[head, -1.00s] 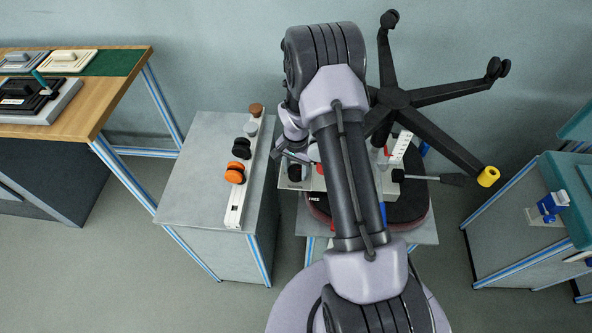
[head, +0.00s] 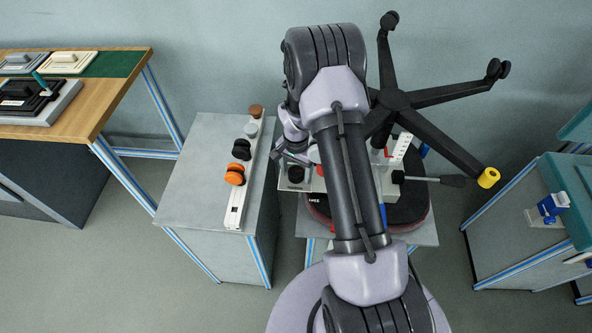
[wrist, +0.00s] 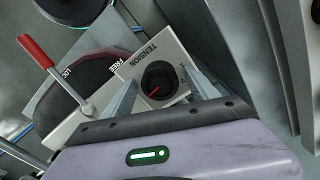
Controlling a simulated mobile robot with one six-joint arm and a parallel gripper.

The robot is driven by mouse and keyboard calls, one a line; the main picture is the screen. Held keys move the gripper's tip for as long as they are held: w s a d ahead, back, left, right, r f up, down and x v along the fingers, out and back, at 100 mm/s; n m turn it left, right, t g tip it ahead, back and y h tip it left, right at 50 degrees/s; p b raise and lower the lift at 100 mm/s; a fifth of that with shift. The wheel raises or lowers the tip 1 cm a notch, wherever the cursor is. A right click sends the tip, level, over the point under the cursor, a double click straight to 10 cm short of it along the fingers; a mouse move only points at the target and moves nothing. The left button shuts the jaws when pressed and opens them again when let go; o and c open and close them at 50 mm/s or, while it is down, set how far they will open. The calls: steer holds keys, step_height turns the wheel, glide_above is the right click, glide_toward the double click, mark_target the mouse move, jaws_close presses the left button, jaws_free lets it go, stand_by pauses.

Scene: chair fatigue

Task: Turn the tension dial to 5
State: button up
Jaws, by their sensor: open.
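The tension dial (wrist: 160,82) is a round black knob with a red pointer line, on a pale panel marked TENSION. In the wrist view the pointer slants to the lower left. My gripper (wrist: 163,79) is open, with one finger on each side of the dial in the picture. I cannot tell whether the fingers reach down around it or touch it. In the head view the dial (head: 296,174) shows as a dark disc just below my gripper (head: 291,157), which my arm partly hides.
A red-handled lever (wrist: 36,51) stands beside the panel, near FREE and LOCK lettering. A black five-armed chair base (head: 397,99) rises behind my arm. A grey cabinet (head: 190,180) at left carries a rail with several knobs, including an orange one (head: 235,174).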

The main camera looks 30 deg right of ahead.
mark_target(296, 171)
step_height(296, 171, up, 17)
steer(key=p, duration=0.5)
steer(key=shift+r+p, duration=0.2)
steer(key=shift+p, duration=0.15)
